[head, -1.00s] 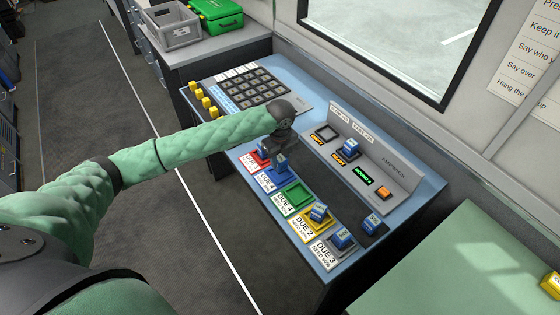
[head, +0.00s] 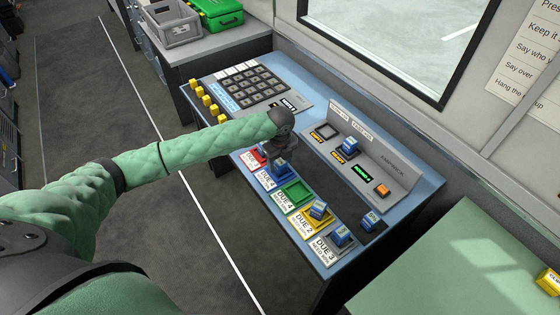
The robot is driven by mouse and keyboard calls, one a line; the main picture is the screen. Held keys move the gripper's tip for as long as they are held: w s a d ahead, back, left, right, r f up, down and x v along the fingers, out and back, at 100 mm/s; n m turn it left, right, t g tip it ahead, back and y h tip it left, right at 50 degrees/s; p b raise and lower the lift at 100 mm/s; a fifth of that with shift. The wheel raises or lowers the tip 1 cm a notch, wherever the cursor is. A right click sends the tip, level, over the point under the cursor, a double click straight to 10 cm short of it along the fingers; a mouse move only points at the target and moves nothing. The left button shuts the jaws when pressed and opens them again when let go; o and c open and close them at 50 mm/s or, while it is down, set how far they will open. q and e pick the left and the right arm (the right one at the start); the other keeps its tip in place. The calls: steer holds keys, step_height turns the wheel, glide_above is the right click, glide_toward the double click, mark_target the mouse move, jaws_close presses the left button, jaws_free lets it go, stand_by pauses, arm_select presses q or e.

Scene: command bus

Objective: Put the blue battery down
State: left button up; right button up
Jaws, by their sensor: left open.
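Several blue batteries stand on the blue desk. One blue battery (head: 281,168) sits in the blue-edged tray, just below my left gripper (head: 284,153). That gripper is open, and its fingers partly hide the nearby trays; I cannot tell whether they touch the battery. Another battery (head: 320,210) is in the yellow tray, and one (head: 341,235) is in the grey tray. One battery (head: 370,221) stands on the dark strip, and one (head: 350,146) sits in a charger slot. My right gripper is not in view.
The green tray (head: 295,194) is empty. The sloped charger panel (head: 392,168) rises behind the trays, with an empty left slot (head: 325,131). A key panel (head: 256,88) lies at the far left of the desk. A green table (head: 475,262) is at the right.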

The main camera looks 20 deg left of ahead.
mark_target(280, 161)
arm_select(q)
steer(key=shift+r, duration=0.2)
step_height(280, 161, up, 4)
steer(key=shift+w+f+b, duration=0.1)
steer(key=shift+f+b, duration=0.1)
steer(key=shift+b, duration=0.9)
step_height(280, 161, up, 8)
steer(key=b, duration=0.2)
steer(key=shift+r+b, duration=0.15)
steer(key=shift+b, duration=0.2)
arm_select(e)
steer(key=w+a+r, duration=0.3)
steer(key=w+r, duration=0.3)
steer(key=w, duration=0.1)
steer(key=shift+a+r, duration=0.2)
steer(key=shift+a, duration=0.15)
